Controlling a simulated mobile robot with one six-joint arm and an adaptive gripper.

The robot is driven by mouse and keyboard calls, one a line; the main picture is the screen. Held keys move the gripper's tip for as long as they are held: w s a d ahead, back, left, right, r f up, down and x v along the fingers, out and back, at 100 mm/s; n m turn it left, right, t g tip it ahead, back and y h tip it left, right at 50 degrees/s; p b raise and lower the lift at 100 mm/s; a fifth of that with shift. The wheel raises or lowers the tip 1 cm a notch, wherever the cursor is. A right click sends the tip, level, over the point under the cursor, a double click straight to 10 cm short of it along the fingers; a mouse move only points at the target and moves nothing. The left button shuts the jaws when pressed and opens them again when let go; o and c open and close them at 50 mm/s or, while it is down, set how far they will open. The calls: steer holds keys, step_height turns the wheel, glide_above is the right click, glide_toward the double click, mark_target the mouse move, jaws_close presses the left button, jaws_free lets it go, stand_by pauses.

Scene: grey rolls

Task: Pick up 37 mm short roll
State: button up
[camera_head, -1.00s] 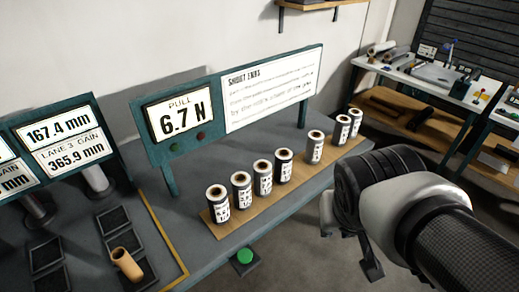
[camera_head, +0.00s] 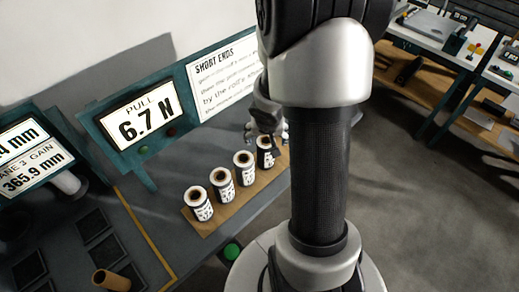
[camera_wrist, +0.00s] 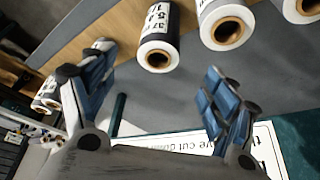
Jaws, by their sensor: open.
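In the wrist view a short roll (camera_wrist: 157,52) has a dark band, a brown core and a white label that seems to read 37. It stands just beyond the gap between the spread fingers of my gripper (camera_wrist: 157,75), not between the pads. In the head view my gripper (camera_head: 267,112) is at the back of the row, close to a roll (camera_head: 265,152) that is likely the same one. My gripper is open and empty. My arm hides the right part of the row in the head view.
Other rolls stand close by on the wooden board (camera_head: 207,229): three to the left (camera_head: 199,205) in the head view. In the wrist view neighbours (camera_wrist: 226,24) stand right and one (camera_wrist: 46,96) left across a gap. The sign panel (camera_head: 222,85) stands behind the row.

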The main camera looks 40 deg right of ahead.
mark_target(266, 146)
steer(key=b+x, duration=0.7)
steer(key=x, duration=0.6)
steer(key=shift+w+d, duration=0.1)
steer(key=shift+c, duration=0.5)
steer(key=c, duration=1.2)
steer(key=shift+r, duration=0.1)
steer(key=shift+c, duration=0.2)
